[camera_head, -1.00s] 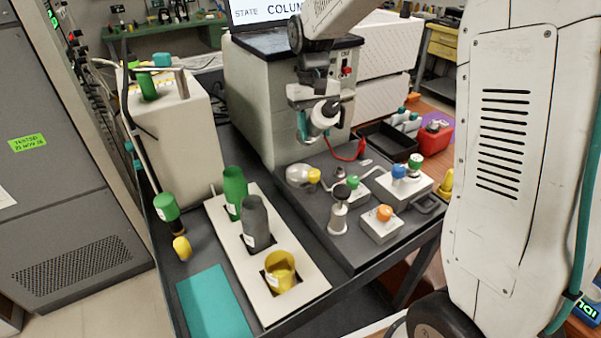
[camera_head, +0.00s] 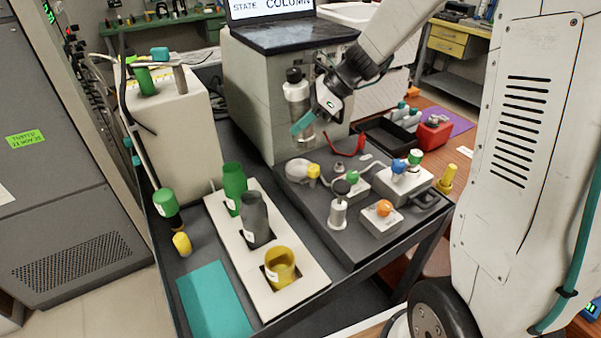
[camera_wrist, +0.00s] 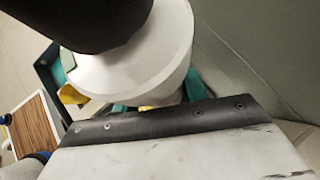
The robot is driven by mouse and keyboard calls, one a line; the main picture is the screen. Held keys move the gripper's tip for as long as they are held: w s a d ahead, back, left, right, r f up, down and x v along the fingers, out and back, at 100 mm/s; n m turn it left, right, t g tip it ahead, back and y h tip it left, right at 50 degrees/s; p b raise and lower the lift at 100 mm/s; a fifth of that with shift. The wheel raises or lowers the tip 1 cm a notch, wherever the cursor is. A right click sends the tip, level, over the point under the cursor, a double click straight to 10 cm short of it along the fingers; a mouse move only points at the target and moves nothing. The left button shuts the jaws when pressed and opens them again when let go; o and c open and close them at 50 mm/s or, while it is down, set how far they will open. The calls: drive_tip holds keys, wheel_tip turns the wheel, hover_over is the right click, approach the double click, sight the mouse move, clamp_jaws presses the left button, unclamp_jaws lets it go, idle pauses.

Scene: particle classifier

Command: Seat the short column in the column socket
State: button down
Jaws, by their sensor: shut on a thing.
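The short column (camera_head: 297,92), a silver-white cylinder with a dark cap, stands about upright in front of the grey machine in the head view. My gripper (camera_head: 304,121) has its teal fingers shut on the column's lower part. In the wrist view the column's dark end and white flange (camera_wrist: 170,60) fill the upper left, close to the camera. Teal finger parts (camera_wrist: 195,88) show behind the flange. I cannot clearly make out the column socket; the column and my gripper cover part of the machine front. I cannot tell whether the column touches it.
The grey machine (camera_head: 250,105) carries a laptop (camera_head: 270,38). Below stands a dark platform with knobbed blocks and a metal post (camera_head: 338,212). A white rack (camera_head: 305,283) holds green, grey and yellow vessels. A black tray (camera_head: 375,140) and red container (camera_head: 434,132) lie right.

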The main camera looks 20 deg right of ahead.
drive_tip(key=shift+w+r+m+t+y, duration=0.25)
drive_tip(key=shift+m+t+y, duration=0.05)
drive_tip(key=shift+m+t, duration=0.35)
drive_tip(key=shift+a+f+y, duration=0.15)
drive_tip(key=shift+f+y, duration=0.15)
drive_tip(key=shift+f, duration=0.05)
wheel_tip(320, 180, down, 9)
drive_tip(key=shift+f, duration=0.15)
drive_tip(key=c, duration=0.8)
unclamp_jaws()
drive_tip(key=shift+f, duration=0.15)
drive_tip(key=shift+o, duration=0.2)
